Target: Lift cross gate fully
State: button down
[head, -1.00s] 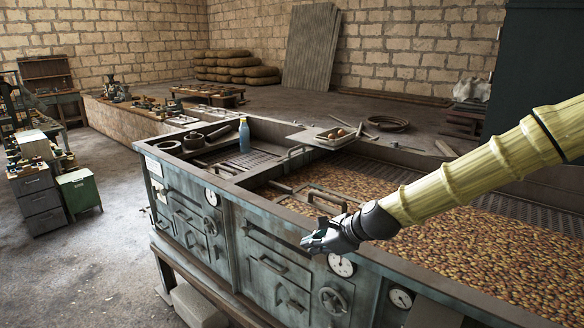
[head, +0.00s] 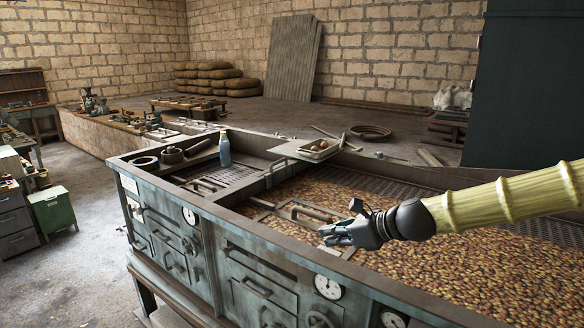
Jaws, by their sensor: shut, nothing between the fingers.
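My gripper (head: 328,235) is shut and empty, with its fingers pointing left over the near rim of the trough. A flat dark gate frame with a raised bar handle (head: 312,210) lies low among the brown beans, just behind and left of my fingers. My gripper partly covers its right end, and I cannot tell whether they touch. A second handle (head: 283,164) stands at the divider between the bean bed and the left compartment. I cannot tell for certain which of these is the cross gate.
The trough (head: 260,240) has gauges and handwheels on its front. Brown beans (head: 460,255) fill its right part. A blue bottle (head: 224,149) and dark pans stand at the left end. A tray of small items (head: 318,148) rests across the back rim.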

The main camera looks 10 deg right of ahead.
aim_at(273, 178)
jog(key=i, duration=1.8)
